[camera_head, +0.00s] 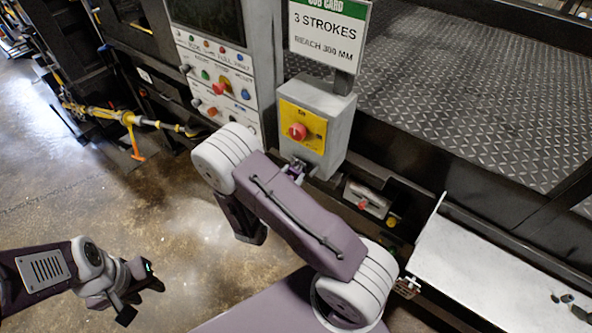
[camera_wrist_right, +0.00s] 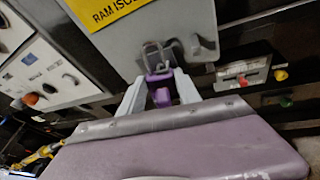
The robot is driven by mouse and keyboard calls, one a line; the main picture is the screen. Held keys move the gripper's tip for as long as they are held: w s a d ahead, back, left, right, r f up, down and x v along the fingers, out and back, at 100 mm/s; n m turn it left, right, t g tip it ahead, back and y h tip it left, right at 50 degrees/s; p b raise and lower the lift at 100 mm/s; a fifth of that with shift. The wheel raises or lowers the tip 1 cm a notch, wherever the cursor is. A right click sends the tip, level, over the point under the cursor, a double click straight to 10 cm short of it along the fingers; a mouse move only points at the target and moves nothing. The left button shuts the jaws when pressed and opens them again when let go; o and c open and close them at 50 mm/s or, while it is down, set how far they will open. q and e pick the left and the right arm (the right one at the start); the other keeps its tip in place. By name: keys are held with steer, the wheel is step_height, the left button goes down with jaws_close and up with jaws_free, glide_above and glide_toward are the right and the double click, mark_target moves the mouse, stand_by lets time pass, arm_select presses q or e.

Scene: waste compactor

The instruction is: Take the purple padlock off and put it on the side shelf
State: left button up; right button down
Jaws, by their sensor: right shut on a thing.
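The purple padlock (camera_wrist_right: 161,89) is just below a grey hasp (camera_wrist_right: 156,55) on the isolator box in the right wrist view. My right gripper (camera_wrist_right: 161,97) is shut on it, one finger on each side. I cannot tell whether the shackle is still through the hasp. In the head view the padlock (camera_head: 298,169) is a small purple patch below the grey box (camera_head: 338,125), partly hidden by my right arm. The side shelf (camera_head: 470,265) is the pale metal plate at the lower right. My left gripper (camera_head: 141,298) is open and empty above the floor at the lower left.
Small dark items (camera_head: 566,298) lie at the shelf's right end. A red rotary switch (camera_head: 298,131) is on the box's yellow plate. A control panel (camera_head: 215,80) stands to its left. A red-handled fitting (camera_head: 366,200) sits right of the padlock.

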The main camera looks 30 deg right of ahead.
mark_target(294, 162)
steer(key=shift+w+d+r+p, duration=0.15)
steer(key=shift+r+p, duration=0.6)
steer(key=shift+r, duration=0.75)
steer(key=shift+s+r+p, duration=0.3)
steer(key=shift+r+p, duration=0.15)
steer(key=shift+r, duration=0.3)
steer(key=shift+w+a, duration=0.15)
steer(key=shift+a, duration=0.05)
steer(key=shift+f, duration=0.1)
